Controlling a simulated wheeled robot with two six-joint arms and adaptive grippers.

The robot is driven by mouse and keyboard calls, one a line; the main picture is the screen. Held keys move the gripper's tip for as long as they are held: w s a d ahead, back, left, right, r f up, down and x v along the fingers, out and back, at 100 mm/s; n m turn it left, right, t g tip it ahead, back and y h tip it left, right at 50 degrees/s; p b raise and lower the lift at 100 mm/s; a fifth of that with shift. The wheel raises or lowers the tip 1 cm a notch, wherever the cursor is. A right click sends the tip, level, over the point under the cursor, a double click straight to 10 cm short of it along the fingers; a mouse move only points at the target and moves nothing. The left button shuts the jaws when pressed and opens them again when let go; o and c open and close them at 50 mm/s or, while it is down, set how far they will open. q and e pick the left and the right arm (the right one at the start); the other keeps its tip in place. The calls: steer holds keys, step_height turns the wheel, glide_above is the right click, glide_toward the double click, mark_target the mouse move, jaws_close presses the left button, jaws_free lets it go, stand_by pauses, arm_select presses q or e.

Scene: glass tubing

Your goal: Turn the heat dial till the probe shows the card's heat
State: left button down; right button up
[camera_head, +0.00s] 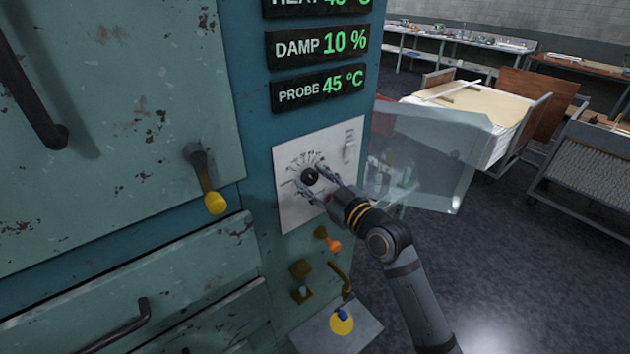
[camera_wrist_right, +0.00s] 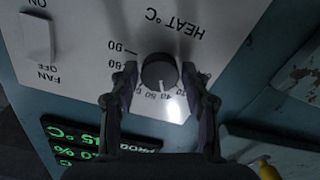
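The black heat dial (camera_head: 309,176) sits on a white panel (camera_head: 291,217) with a printed scale. In the right wrist view the dial (camera_wrist_right: 158,72) shows upside down, its pale mark toward the 40 to 50 part of the scale. My right gripper (camera_head: 314,182) is at the panel with a finger on each side of the dial. In the right wrist view the fingers (camera_wrist_right: 160,80) are spread, with what looks like a narrow gap to the dial. The probe readout (camera_head: 320,88) shows 45 °C. The card is not in view. My left gripper is not in view.
A damp readout (camera_head: 317,44) shows 10 %; the heat readout above is cut off. A fan switch (camera_head: 349,145) is on the panel. Below are an orange-tipped lever (camera_head: 329,240) and a blue-tipped tap (camera_head: 342,300). A yellow-tipped handle (camera_head: 210,185) sticks out left. A clear sheet (camera_head: 430,155) stands right.

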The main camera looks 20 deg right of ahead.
steer(key=c, duration=0.7)
steer(key=shift+r+m+p, duration=0.1)
steer(key=shift+m+p, duration=0.25)
steer(key=shift+m, duration=1.05)
steer(key=o, duration=1.2)
